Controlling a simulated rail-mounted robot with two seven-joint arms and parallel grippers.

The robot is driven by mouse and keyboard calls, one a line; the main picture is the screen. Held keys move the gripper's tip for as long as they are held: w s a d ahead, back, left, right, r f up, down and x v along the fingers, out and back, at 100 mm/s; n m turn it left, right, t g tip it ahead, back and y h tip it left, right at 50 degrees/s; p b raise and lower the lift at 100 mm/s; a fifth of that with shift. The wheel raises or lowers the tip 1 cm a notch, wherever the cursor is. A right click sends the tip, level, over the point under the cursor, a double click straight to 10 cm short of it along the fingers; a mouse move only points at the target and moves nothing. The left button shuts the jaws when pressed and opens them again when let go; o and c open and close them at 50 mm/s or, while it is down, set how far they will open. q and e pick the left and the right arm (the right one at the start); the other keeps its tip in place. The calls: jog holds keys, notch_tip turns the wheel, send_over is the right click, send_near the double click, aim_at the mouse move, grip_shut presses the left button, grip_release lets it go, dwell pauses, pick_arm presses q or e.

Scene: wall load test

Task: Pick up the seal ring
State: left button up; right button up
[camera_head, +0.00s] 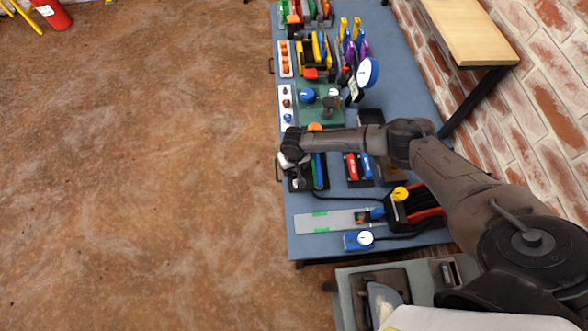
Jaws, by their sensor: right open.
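My right arm reaches in from the right across the blue-grey table (375,235). My right gripper (291,162) is at the table's left edge, over or beside a black tray (307,185) with blue and green items. It is small and partly hidden by its own wrist; it is open, and no held thing shows. I cannot single out the seal ring for sure. An orange round thing (315,126) shows just behind my wrist. My left gripper is not in view.
A green mat (331,117) with a blue part and a white dial gauge (368,72) lie beyond my arm. Red and blue items (352,168) lie under it.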

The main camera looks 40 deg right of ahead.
jog(key=shift+f, duration=0.15)
jog(key=shift+c, duration=0.4)
jog(key=c, duration=0.9)
